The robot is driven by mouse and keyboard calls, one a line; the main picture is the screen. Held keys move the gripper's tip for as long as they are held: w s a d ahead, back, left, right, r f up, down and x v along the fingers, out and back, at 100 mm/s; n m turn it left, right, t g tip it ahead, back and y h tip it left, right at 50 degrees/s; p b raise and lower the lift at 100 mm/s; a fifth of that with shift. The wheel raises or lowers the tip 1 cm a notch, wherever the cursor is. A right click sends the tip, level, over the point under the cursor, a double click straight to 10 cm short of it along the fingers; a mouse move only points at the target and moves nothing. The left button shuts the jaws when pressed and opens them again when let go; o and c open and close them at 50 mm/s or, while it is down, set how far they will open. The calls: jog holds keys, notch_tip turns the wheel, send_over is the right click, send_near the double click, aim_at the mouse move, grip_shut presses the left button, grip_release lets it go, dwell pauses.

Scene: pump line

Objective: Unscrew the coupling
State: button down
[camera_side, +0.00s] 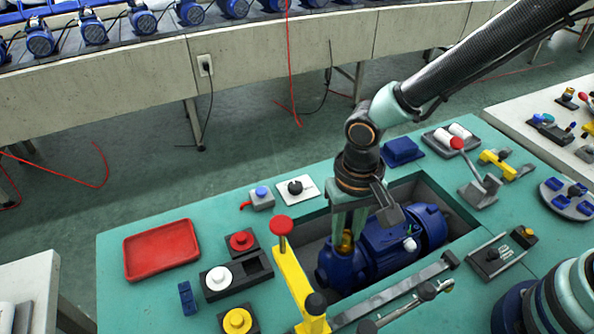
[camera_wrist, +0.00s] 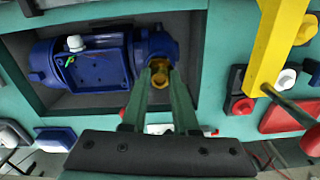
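The coupling (camera_side: 346,241) is a small brass-yellow piece at the left end of the blue pump (camera_side: 375,248), which lies in a recess in the green bench. In the wrist view the brass coupling (camera_wrist: 160,72) shows at the pump's right end, between my fingertips. My gripper (camera_side: 347,232) points down with its two green fingers on either side of the coupling. In the wrist view my gripper (camera_wrist: 161,75) shows a gap between the fingers, with the coupling in line with it. I cannot tell whether the fingertips touch the coupling.
A yellow lever post with a red knob (camera_side: 292,270) stands close left of the pump. Grey bars (camera_side: 395,292) lie along the recess's front edge. A red tray (camera_side: 161,250) sits at the left. A red-knobbed lever (camera_side: 470,165) stands behind right. The bench between tray and recess holds several small blocks.

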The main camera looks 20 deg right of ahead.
jog(key=n, duration=0.7)
dwell(0.3)
jog(key=c, duration=0.9)
grip_release()
jog(key=shift+r, duration=2.3)
